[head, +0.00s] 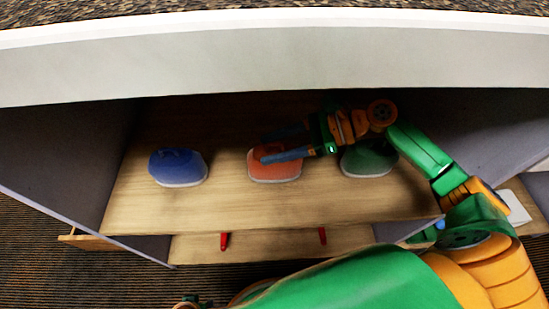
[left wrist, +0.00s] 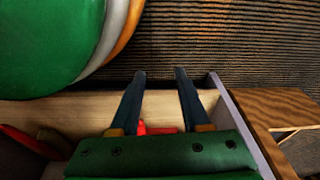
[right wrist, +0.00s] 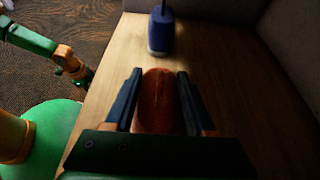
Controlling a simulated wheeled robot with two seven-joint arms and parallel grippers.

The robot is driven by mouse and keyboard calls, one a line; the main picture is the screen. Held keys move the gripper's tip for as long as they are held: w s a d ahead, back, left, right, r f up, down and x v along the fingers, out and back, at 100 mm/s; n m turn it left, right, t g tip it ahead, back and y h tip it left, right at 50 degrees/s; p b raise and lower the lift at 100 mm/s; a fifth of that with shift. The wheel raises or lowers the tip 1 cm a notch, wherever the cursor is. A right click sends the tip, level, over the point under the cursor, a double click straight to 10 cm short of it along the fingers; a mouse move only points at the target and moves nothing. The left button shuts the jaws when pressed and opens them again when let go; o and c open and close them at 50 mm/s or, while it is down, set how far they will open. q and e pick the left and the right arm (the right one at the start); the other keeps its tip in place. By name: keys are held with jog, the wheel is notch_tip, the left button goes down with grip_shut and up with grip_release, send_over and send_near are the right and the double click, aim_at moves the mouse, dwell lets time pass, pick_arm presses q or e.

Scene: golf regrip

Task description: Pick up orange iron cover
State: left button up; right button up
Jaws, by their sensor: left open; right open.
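The orange iron cover (head: 272,170) sits on the wooden shelf (head: 230,212) between a blue cover and a green cover. My right gripper (head: 282,143) is open and reaches in from the right, with one finger in front of the orange cover's upper part in the head view. In the right wrist view the orange cover (right wrist: 158,98) lies between the two open fingers (right wrist: 157,90); whether they touch it I cannot tell. My left gripper (left wrist: 160,80) is open and empty in the left wrist view, away from the covers.
The blue cover (head: 178,168) stands left of the orange one, and the green cover (head: 368,160) stands right, partly behind my right arm. A white panel (head: 270,62) overhangs the shelf. Side walls (head: 60,160) enclose it. Red parts (head: 224,241) show at the lower ledge.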

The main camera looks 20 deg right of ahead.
grip_shut()
